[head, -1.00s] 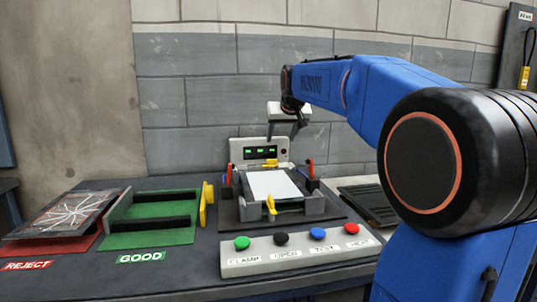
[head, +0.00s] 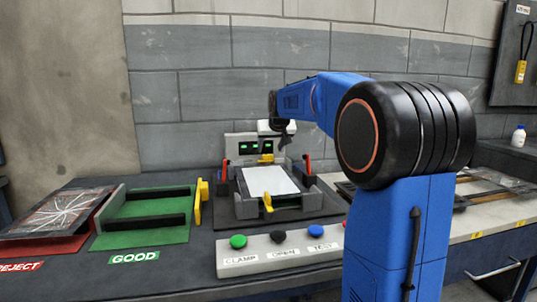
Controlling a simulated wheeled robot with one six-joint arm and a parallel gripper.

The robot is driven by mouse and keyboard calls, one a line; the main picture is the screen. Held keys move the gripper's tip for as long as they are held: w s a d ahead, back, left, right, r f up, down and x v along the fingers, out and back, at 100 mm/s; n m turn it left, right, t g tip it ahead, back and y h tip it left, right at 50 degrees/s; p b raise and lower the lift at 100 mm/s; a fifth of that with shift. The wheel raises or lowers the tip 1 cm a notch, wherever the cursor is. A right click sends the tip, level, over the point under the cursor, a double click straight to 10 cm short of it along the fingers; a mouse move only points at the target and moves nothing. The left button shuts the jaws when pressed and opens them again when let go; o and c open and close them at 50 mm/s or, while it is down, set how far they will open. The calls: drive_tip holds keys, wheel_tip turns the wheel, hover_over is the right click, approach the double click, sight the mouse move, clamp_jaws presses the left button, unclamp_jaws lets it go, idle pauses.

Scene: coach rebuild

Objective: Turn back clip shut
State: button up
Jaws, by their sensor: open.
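The back clip (head: 266,158) is a small yellow piece at the rear edge of a white panel (head: 270,181), which lies in a grey fixture (head: 246,209). It looks turned crosswise, but its exact angle is too small to tell. A second yellow clip (head: 268,203) stands at the panel's front edge, pointing toward me. My gripper (head: 284,144) is open and hangs above and slightly right of the back clip, in front of the grey display box. It appears apart from the clip. Its fingers are small and dark, partly merging with the wrist.
Posts with red tops (head: 307,163) flank the fixture. A button box (head: 262,256) stands in front, its right end hidden by my arm. A green GOOD tray (head: 150,236) with a yellow piece (head: 201,196) beside it and a red REJECT tray (head: 45,245) lie left.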

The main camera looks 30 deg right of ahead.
sight(268, 158)
drive_tip(key=shift+x, duration=2.65)
drive_tip(key=c, duration=1.1)
drive_tip(key=shift+o, duration=0.2)
